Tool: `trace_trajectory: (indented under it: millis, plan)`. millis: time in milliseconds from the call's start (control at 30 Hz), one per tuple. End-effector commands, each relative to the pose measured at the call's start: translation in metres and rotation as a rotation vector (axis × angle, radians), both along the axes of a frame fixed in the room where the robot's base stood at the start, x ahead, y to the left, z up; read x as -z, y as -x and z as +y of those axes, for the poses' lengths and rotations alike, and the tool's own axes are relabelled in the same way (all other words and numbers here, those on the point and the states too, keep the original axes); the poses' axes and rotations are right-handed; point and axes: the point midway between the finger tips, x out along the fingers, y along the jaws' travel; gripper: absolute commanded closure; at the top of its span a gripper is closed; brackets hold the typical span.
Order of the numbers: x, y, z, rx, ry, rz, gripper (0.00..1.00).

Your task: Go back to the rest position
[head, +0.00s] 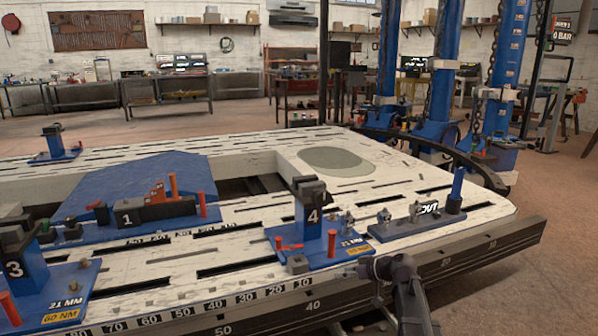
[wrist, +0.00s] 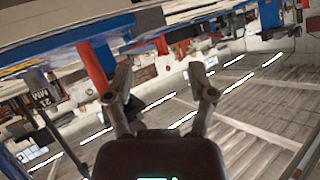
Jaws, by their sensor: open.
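My gripper (head: 374,280) is at the lower right of the head view, in front of the bench's front edge and below the station marked 4 (head: 309,222). In the wrist view the two fingers of my gripper (wrist: 155,82) stand apart with nothing between them. The wrist view is tilted, with blue and red parts along its upper left. A red post (wrist: 95,66) shows behind the left finger there; I cannot tell how far off it is.
The white slotted frame bench (head: 240,238) fills the middle. On it stand stations marked 1 (head: 155,212) and 3 (head: 30,275), and a plate marked OUT (head: 415,224). Blue columns (head: 440,75) with chains rise behind. Open floor (head: 560,215) lies right.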

Motion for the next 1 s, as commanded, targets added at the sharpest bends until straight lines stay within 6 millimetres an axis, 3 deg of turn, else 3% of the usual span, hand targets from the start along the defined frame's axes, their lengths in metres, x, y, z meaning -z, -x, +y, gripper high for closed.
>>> trace_trajectory:
  millis: [33,200,500,700,1000]
  plan:
    - [-0.008,0.019,0.008,-0.001,0.031,0.063,0.29]
    - [-0.004,0.066,0.017,0.041,0.154,0.288,0.29]
    - [-0.010,0.149,0.010,0.236,0.407,0.629,0.29]
    - [-0.019,0.185,-0.004,0.387,0.538,0.757,0.29]
    - [-0.035,0.221,-0.021,0.564,0.663,0.848,0.29]
